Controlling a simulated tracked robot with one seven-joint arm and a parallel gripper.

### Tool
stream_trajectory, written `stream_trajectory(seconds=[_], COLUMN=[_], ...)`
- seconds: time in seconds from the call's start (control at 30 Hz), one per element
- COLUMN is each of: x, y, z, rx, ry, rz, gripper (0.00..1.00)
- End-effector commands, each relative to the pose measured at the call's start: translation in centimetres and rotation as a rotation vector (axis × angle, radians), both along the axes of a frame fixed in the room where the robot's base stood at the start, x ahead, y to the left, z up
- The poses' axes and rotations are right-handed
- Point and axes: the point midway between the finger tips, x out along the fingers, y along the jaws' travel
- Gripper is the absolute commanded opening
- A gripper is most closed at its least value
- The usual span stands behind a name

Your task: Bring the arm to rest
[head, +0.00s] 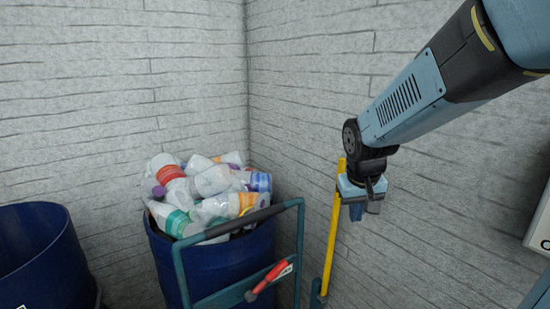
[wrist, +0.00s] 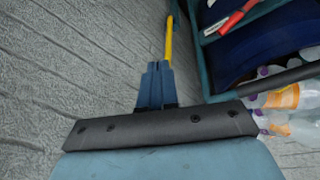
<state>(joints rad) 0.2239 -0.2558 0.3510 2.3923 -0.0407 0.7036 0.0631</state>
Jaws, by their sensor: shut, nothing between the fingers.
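My arm reaches in from the upper right of the head view, in front of the brick wall. My gripper (head: 357,212) hangs at its end, pointing down, close in the picture to a yellow pole (head: 333,235). In the wrist view the gripper's blue fingers (wrist: 156,84) are together with nothing between them. The yellow pole also shows beyond the fingertips in the wrist view (wrist: 169,38). I cannot tell whether the gripper touches the pole.
A blue barrel (head: 165,265) heaped with plastic bottles (head: 210,183) stands in the corner. A green frame (head: 300,245) with a red-handled tool (head: 270,276) is before it. Another blue barrel (head: 35,255) is at the left. A white sign (head: 540,230) is at the right edge.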

Motion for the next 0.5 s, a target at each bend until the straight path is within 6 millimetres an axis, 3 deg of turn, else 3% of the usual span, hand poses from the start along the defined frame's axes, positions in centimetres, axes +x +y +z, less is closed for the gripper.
stream_trajectory(seconds=[0.2,0.5], x=[-4.3,-10.4], y=[-1.5,-3.5], z=[3.9,7.4], rx=[0.001,0.055], ry=[-0.07,-0.155], rz=[-0.031,-0.061], gripper=[0.0,0.0])
